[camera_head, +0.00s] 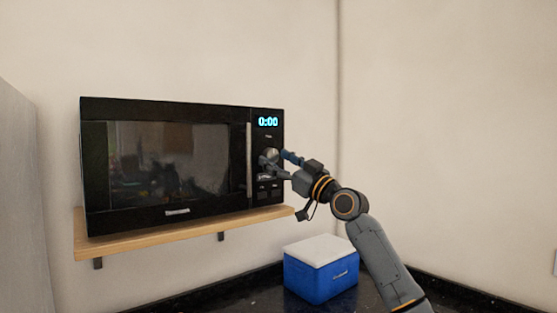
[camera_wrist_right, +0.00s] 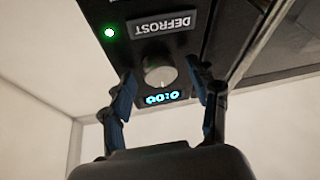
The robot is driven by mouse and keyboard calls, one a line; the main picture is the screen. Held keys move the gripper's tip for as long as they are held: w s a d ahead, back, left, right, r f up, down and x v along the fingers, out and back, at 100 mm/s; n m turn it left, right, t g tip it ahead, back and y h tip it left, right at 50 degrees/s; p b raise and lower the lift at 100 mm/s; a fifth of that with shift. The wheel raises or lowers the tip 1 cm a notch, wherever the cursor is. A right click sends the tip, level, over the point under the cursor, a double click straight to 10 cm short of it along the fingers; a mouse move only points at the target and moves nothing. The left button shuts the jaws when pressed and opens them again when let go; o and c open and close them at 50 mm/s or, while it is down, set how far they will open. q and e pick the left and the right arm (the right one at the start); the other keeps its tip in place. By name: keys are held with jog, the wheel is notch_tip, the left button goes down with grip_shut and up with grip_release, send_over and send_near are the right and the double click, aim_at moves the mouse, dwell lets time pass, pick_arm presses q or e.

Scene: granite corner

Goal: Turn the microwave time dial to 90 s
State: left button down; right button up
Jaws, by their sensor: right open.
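The black microwave (camera_head: 165,160) stands on a wooden shelf, its door shut. Its display (camera_head: 268,122) reads 0:00 in cyan; it also shows upside down in the right wrist view (camera_wrist_right: 163,98). The round grey time dial (camera_wrist_right: 160,72) sits between the display and a DEFROST label (camera_wrist_right: 150,25). In the head view the dial (camera_head: 271,154) is partly covered by my right gripper (camera_head: 277,159). That gripper is open, with one blue-padded finger on each side of the dial in the wrist view (camera_wrist_right: 161,71). I cannot tell whether the fingers touch it. My left gripper is not in view.
The wooden shelf (camera_head: 150,238) carries the microwave. The door handle (camera_head: 249,160) is just left of the control panel. A green light (camera_wrist_right: 109,33) glows by the DEFROST label.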

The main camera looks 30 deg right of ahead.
jog(key=c, duration=1.2)
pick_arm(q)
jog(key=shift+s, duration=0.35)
pick_arm(e)
jog(key=shift+o, duration=0.2)
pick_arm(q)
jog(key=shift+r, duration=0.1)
